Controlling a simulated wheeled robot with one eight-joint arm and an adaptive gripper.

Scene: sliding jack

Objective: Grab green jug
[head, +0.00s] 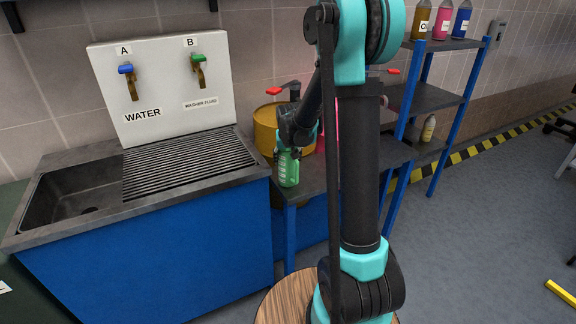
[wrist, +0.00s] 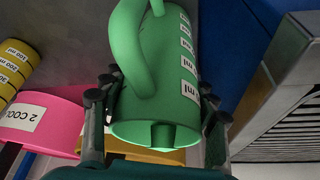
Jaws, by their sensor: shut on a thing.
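The green jug (head: 288,171) is upright at the front left of the low dark shelf beside the sink unit, below my gripper (head: 291,148). In the wrist view the green jug (wrist: 160,75) fills the middle, with its curved handle and white "ml" labels showing. My gripper's two fingers (wrist: 157,106) press on either side of the jug near its open rim, shut on it. In the head view my arm hides part of the jug's surroundings, and I cannot tell whether its base touches the shelf.
A yellow drum (head: 264,130) with a red-handled tap stands behind the jug. A pink container (wrist: 45,122) is close by in the wrist view. The sink counter (head: 190,180) is on the left. A blue-framed shelf rack (head: 432,97) with bottles stands at right.

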